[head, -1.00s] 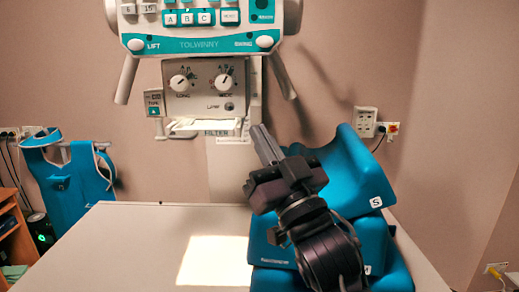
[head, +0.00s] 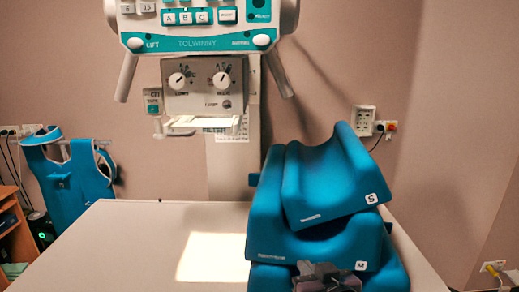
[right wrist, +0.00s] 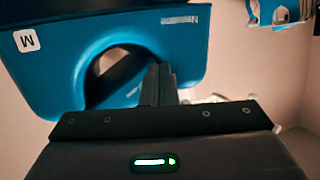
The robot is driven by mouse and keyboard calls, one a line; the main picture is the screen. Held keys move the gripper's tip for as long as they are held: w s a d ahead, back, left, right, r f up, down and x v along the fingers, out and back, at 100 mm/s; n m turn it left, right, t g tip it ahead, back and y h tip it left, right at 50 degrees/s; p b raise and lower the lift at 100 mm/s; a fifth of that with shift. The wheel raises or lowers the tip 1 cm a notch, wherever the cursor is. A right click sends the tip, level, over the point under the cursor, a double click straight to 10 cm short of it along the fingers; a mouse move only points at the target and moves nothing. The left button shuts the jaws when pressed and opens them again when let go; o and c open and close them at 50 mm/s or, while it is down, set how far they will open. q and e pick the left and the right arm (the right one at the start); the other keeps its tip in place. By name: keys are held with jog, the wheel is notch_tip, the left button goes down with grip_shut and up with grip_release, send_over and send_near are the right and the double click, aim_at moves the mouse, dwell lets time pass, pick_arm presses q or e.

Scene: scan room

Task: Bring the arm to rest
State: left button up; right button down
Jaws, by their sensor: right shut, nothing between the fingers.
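My right gripper (head: 322,270) shows at the bottom edge of the head view, low in front of the stacked blue cushions. Only its top shows there; the rest of the arm is out of frame. In the right wrist view its fingers (right wrist: 158,84) are together with nothing between them. A blue cushion marked M (right wrist: 120,50) is behind the fingers in that view. I cannot tell whether they touch it. My left gripper is in neither view.
A cushion marked S (head: 330,185) lies tilted on the M cushion (head: 310,245), at the right of the pale table (head: 130,235). The table's left part is clear. A teal and white machine head (head: 200,42) hangs above. A blue apron (head: 72,185) hangs at the left.

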jog(key=s+d+f+g+h, duration=0.2)
jog(key=s+d+f+g, duration=0.3)
jog(key=s+f, duration=0.55)
jog(key=s+d+f+g+h, duration=0.1)
jog(key=s+d+f+g, duration=0.45)
jog(key=s+f, duration=0.5)
notch_tip(320, 180, down, 30)
jog(key=s+g, duration=0.1)
jog(key=s, duration=0.1)
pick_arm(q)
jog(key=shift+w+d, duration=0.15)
pick_arm(e)
jog(key=s+d+f+g, duration=0.1)
jog(key=s+d+f, duration=0.2)
jog(key=s+f, duration=1.4)
jog(key=shift+s+f+n, duration=0.15)
jog(key=shift+s+n, duration=0.15)
jog(key=shift+s, duration=0.45)
jog(key=shift+g, duration=0.25)
